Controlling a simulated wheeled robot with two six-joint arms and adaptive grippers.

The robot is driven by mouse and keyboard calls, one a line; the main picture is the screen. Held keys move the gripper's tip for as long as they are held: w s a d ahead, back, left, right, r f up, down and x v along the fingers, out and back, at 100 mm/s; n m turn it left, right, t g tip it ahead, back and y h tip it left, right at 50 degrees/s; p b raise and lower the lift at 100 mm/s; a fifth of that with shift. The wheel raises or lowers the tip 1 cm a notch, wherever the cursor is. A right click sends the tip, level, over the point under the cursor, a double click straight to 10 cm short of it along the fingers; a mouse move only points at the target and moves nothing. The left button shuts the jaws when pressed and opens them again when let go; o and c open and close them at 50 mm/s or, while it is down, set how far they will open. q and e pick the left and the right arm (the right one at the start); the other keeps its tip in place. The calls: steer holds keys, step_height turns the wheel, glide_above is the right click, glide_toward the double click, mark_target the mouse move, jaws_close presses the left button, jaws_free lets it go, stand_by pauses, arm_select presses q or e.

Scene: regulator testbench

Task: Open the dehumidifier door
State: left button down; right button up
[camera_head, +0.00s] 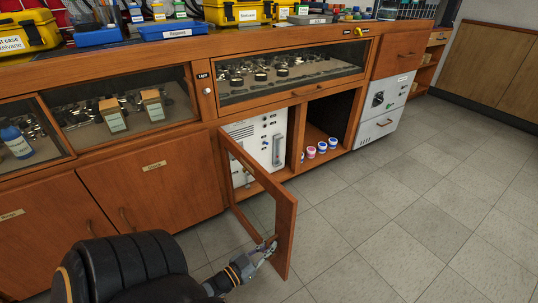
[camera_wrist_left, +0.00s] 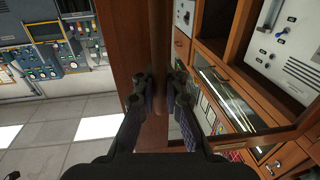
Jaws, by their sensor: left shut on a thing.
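The wooden framed door (camera_head: 284,238) stands swung out from the cabinet front in the head view. Its hinge side is at the left of the open compartment, which holds a white unit (camera_head: 257,143) with knobs. My left gripper (camera_head: 268,249) is at the lower part of the door's free side. The exact contact is partly hidden by the fingers. My right gripper is not in view.
Small cups (camera_head: 322,146) stand in the open compartment to the right. A white drawer unit (camera_head: 380,103) is further right. Closed wooden cabinet doors (camera_head: 150,190) are at the left. The tiled floor (camera_head: 420,210) is clear at the right.

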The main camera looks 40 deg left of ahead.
arm_select(q)
steer(key=shift+d, duration=0.1)
steer(key=c, duration=1.4)
jaws_free()
steer(key=s, duration=0.8)
steer(key=s+a, duration=0.1)
steer(key=s, duration=0.3)
